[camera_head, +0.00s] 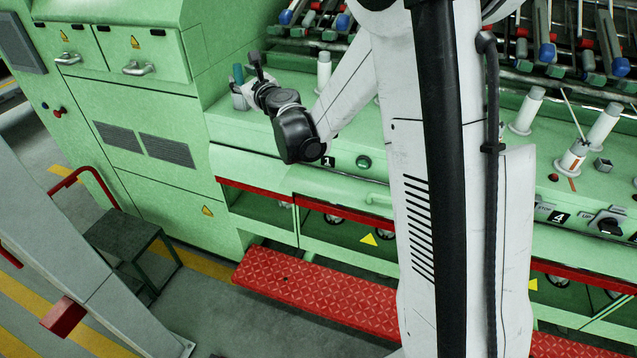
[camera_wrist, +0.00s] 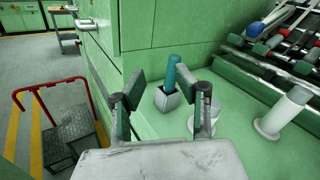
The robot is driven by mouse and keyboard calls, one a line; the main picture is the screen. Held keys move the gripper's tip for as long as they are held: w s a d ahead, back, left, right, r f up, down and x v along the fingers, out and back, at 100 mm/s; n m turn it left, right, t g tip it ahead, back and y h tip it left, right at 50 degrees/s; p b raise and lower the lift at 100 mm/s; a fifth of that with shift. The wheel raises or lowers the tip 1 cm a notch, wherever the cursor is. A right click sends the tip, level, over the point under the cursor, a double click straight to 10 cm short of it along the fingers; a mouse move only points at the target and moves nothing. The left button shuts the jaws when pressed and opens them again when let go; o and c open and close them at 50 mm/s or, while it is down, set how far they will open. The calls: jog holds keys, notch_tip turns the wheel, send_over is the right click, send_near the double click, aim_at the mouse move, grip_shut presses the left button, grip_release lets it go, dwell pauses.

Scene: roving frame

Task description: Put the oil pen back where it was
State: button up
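The oil pen (camera_head: 238,73) is a teal stick standing upright in a small grey square holder (camera_head: 238,99) on the green machine ledge. In the wrist view the teal pen (camera_wrist: 172,76) leans slightly, with its lower end inside the grey holder (camera_wrist: 167,101). My gripper (camera_wrist: 168,88) is open, its two dark fingers apart on either side of the pen in the picture. Nothing shows clasped between them. In the head view my gripper (camera_head: 256,66) is just right of the pen.
A green cabinet wall (camera_wrist: 160,30) rises close behind and left of the holder. A white spool (camera_wrist: 286,112) stands to the right on the ledge (camera_wrist: 255,150). A spindle rack (camera_wrist: 285,45) lies beyond. A red-railed step (camera_wrist: 65,125) is on the floor at left.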

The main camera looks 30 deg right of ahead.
jog(key=s+a+r+n+g+y, duration=0.1)
jog(key=s+a+r+n+g, duration=0.2)
jog(key=s+n, duration=0.65)
jog(key=s+a+r+n+g+y, duration=0.2)
jog(key=s+a+n, duration=0.1)
jog(key=s+n, duration=0.65)
jog(key=s+d+f+n+g+h, duration=0.1)
jog(key=s+d+f+n+g, duration=0.1)
jog(key=s, duration=0.7)
jog(key=s+d+f+n+g+h, duration=0.1)
jog(key=s+d+f+n+h, duration=0.1)
jog(key=s+n, duration=0.4)
jog(key=s+d+f+n+g+h, duration=0.2)
jog(key=s+d+f+n, duration=0.1)
jog(key=s, duration=0.9)
notch_tip(320, 180, down, 2)
jog(key=shift+d+f+n+g, duration=0.1)
jog(key=shift+d+n+g, duration=0.25)
jog(key=shift+n, duration=0.15)
notch_tip(320, 180, down, 27)
jog(key=b, duration=2.7)
